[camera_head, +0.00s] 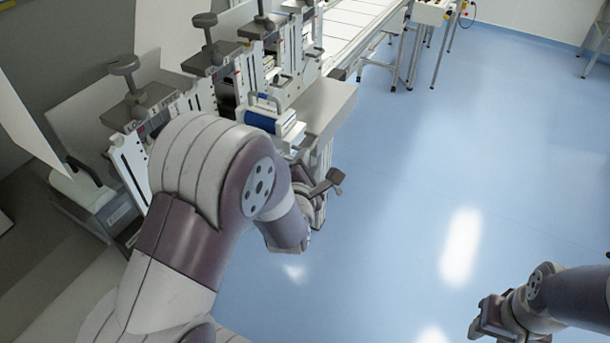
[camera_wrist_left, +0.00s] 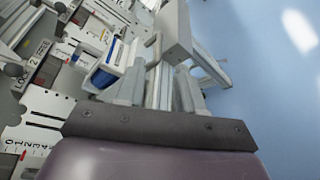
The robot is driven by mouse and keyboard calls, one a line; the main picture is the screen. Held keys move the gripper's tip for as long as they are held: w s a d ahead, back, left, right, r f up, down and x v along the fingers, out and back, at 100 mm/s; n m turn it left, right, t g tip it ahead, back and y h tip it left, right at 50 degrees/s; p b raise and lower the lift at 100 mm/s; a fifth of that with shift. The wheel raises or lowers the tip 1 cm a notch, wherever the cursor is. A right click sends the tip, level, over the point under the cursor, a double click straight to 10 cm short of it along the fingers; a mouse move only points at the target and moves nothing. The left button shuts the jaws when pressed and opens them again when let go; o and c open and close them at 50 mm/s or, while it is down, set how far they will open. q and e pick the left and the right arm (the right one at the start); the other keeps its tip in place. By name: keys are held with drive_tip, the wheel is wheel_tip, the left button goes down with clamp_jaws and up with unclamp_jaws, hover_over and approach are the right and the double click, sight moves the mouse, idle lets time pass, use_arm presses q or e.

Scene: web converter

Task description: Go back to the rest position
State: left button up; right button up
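My left arm reaches in from the left in the head view, across the front of the web converter (camera_head: 327,103). My left gripper (camera_head: 322,188) hangs over the floor just in front of the machine's edge, partly hidden by my own wrist. In the left wrist view its mount fills the bottom, and grey parts beyond it overlap the machine. I see nothing held, but the finger gap is unclear. My right gripper (camera_head: 486,318) is low at the right of the head view, over bare floor, its fingers too small to read.
A blue and white block (camera_head: 272,117) sits on the machine close to my left forearm; it also shows in the left wrist view (camera_wrist_left: 106,76). Dark knobs (camera_head: 135,82) stand along the machine. A white conveyor (camera_head: 350,25) runs behind. The blue floor (camera_head: 430,150) to the right is clear.

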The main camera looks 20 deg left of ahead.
use_arm(q)
drive_tip(key=v, duration=0.3)
drive_tip(key=shift+s+d, duration=0.1)
drive_tip(key=shift+s, duration=0.1)
drive_tip(key=s+d+f+m+g+h, duration=0.2)
drive_tip(key=f+m+g, duration=0.15)
drive_tip(key=m, duration=0.25)
drive_tip(key=s+d+f+m+g+h, duration=0.1)
drive_tip(key=s+f+m+g, duration=0.2)
drive_tip(key=m, duration=0.4)
drive_tip(key=s+d+m+g, duration=0.1)
drive_tip(key=s+m+g, duration=0.6)
drive_tip(key=s+m, duration=0.3)
drive_tip(key=shift+f+m+h, duration=0.4)
drive_tip(key=shift+m, duration=1.8)
